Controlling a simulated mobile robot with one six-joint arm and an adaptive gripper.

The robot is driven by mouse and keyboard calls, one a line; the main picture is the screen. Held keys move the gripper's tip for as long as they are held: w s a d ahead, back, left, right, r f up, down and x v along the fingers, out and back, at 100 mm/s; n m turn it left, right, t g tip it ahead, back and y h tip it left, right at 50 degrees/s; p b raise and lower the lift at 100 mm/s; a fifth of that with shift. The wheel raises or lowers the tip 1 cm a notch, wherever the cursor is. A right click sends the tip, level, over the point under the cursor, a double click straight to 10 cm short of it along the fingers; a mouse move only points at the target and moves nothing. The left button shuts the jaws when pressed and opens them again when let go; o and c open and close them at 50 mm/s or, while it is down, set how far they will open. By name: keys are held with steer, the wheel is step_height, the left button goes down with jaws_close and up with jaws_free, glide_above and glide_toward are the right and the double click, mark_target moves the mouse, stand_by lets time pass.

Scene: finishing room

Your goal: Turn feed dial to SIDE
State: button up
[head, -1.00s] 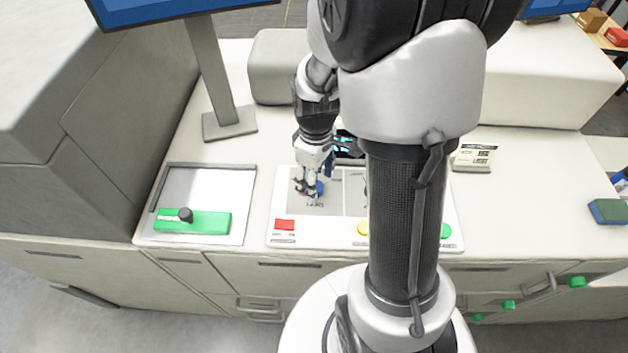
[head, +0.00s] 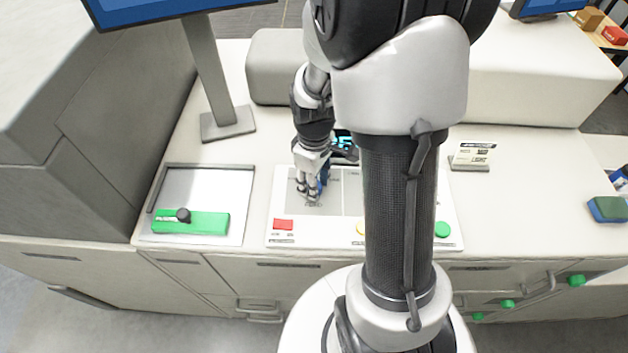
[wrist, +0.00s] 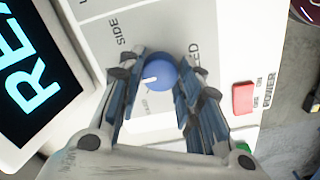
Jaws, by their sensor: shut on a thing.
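The blue feed dial (wrist: 158,72) sits on a pale panel (wrist: 93,28) in the wrist view. Its white pointer mark faces the left of the picture, slightly downward. The printed word SIDE (wrist: 119,31) is up and left of the dial, and FEED (wrist: 196,62) is to its right. Another small label below the dial is partly hidden and unreadable. My gripper (wrist: 154,86) has its fingers on both sides of the dial, shut on it. In the head view, my gripper (head: 308,190) is down at the panel's left part and largely hides the dial.
A red switch (wrist: 243,98) marked POWER is right of the dial in the wrist view. A lit display (wrist: 35,75) stands to the left. In the head view, a tray (head: 236,202) with a green block (head: 205,223) lies left of the panel, and a monitor stand (head: 209,75) rises behind.

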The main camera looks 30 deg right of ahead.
steer(key=shift+c, duration=1.3)
steer(key=shift+m, duration=0.3)
steer(key=m, duration=0.9)
steer(key=shift+m, duration=0.4)
steer(key=o, duration=1.1)
steer(key=shift+r, duration=0.1)
